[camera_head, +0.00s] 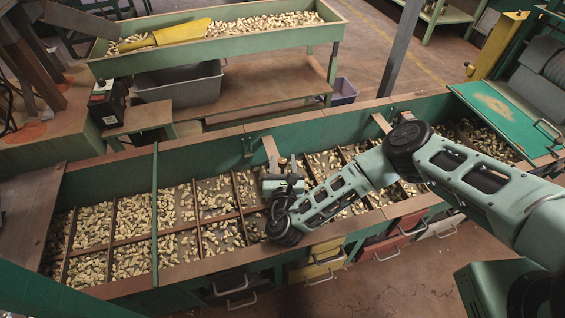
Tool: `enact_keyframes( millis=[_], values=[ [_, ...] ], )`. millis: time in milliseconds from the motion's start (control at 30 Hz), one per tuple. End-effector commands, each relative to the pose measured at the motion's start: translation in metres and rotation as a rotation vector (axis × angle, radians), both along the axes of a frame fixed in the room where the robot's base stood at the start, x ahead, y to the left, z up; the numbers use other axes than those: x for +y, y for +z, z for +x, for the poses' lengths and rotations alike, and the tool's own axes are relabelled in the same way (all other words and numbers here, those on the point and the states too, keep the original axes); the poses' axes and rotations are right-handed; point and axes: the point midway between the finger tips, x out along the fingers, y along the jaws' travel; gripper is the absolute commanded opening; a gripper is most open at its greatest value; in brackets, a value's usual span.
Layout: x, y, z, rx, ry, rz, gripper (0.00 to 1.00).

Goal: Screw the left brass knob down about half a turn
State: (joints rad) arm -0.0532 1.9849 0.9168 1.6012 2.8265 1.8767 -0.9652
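My gripper (281,172) is over the middle of the long green hopper (110,181), close to its far wall and just below a short wooden piece (271,147) standing on that wall. A small tan-brass spot beside the fingertips may be the left brass knob, but it is too small to be sure. I cannot tell whether the gripper touches it. The fingers are small and dark here, and whether they are open or shut does not show. A second similar wooden piece (380,122) stands farther right on the same wall.
The hopper is split by thin dividers and holds many peanuts. A green lid (505,117) covers its right end. Behind stands another peanut trough with a yellow scoop (183,31). A grey tub (180,83) sits below that trough. Drawers (320,260) line the front.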

Motion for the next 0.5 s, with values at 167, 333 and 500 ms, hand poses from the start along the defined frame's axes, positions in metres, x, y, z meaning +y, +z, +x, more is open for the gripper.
enact_keyframes(
  millis=[167,333,500],
  values=[
    [0.001,0.002,0.0,-0.001,0.001,0.001,0.44],
    [0.001,0.019,0.0,-0.001,0.001,0.003,0.44],
    [0.0,0.053,0.0,-0.001,0.0,0.004,0.44]
  ],
)
